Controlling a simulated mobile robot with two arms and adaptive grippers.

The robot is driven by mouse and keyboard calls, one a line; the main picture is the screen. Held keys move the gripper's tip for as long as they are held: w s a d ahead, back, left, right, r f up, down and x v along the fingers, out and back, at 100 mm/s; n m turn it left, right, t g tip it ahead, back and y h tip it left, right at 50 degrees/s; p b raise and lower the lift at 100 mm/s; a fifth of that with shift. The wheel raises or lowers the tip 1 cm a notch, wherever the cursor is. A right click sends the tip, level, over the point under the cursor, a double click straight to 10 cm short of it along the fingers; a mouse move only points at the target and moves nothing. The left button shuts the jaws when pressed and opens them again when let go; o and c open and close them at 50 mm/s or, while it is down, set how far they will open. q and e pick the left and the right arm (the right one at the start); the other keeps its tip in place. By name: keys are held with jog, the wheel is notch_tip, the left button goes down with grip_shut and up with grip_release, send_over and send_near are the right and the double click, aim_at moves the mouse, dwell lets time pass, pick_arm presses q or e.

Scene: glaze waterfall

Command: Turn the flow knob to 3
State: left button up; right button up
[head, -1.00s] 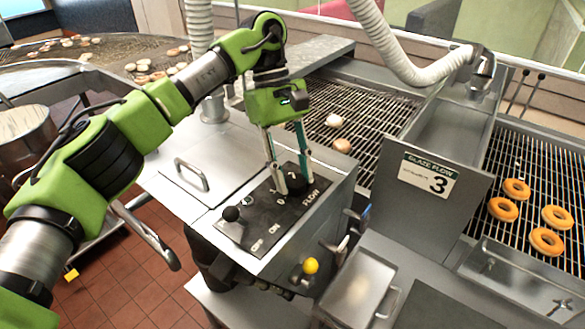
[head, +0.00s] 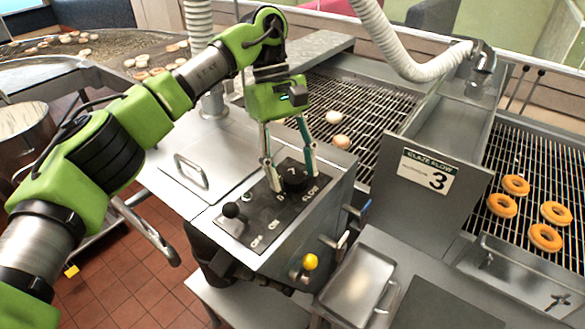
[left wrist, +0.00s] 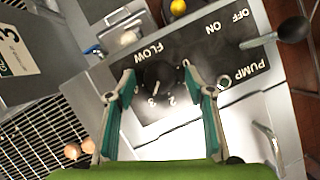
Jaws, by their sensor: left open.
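The black flow knob (head: 294,180) sits on the dark control panel (head: 262,226) on top of the steel cabinet. My left gripper (head: 292,182) is open, its fingers pointing down on either side of the knob. In the left wrist view the knob (left wrist: 158,76) shows between the two spread fingertips (left wrist: 157,70), with gaps beside it. The numbers 2 and 3 are readable beside the knob there, and a pale mark on it seems to face near the 3; its exact setting is hard to tell. My right gripper is out of view.
A black-balled pump lever (head: 232,211) stands on the same panel. A yellow ball handle (head: 310,262) is on the cabinet front. A glaze flow card (head: 427,173) showing 3 hangs at right. Wire racks with doughnuts lie behind and at right.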

pick_arm(q)
jog(key=v, duration=0.7)
jog(key=shift+r, duration=0.15)
